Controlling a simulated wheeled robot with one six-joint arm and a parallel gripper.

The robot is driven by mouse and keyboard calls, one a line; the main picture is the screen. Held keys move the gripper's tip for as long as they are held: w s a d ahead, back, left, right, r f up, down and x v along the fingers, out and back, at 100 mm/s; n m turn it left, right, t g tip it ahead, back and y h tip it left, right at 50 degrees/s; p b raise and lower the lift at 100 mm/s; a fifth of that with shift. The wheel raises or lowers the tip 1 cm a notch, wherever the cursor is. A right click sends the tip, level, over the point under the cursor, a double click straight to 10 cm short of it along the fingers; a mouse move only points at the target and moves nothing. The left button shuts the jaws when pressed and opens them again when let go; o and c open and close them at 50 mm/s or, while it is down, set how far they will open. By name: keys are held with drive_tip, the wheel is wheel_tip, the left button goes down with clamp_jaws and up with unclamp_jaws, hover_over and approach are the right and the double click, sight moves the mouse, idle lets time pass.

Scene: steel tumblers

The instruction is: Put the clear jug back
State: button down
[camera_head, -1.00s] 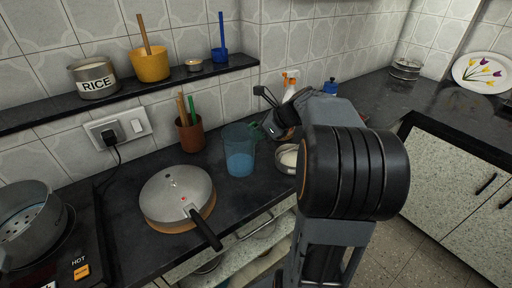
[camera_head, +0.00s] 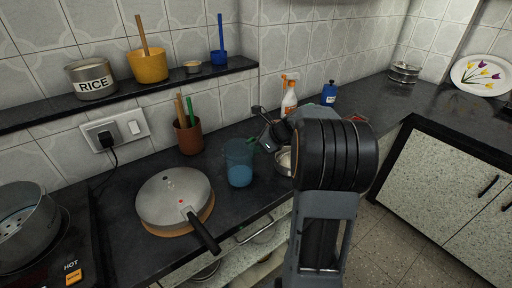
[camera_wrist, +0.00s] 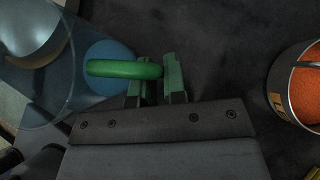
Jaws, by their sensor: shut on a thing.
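The clear jug (camera_head: 237,154) has blue liquid in its lower part and a green handle. It looks upright at the counter, right of the pressure pan; I cannot tell whether its base touches the counter. My gripper (camera_head: 260,145) reaches it from the right and is shut on the handle. In the wrist view the jug (camera_wrist: 35,95) fills the left side, and its green handle (camera_wrist: 118,69) runs between the fingertips of my gripper (camera_wrist: 154,78). My arm hides part of the counter to the right.
A lidded pan (camera_head: 172,198) with a black handle stands left of the jug, and a brown utensil pot (camera_head: 189,137) behind it. A steel bowl (camera_head: 283,164) is close on the right. A spray bottle (camera_head: 289,100) stands at the wall. The wrist view shows a tin of orange contents (camera_wrist: 305,95).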

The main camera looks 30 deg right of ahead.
drive_tip(key=c, duration=1.6)
unclamp_jaws()
drive_tip(key=shift+f, duration=0.1)
drive_tip(key=shift+c, duration=0.2)
drive_tip(key=o, duration=0.5)
drive_tip(key=shift+c, duration=0.2)
drive_tip(key=shift+r, duration=0.3)
drive_tip(key=p+v, duration=0.2)
drive_tip(key=v, duration=1)
drive_tip(key=shift+s+f, duration=0.1)
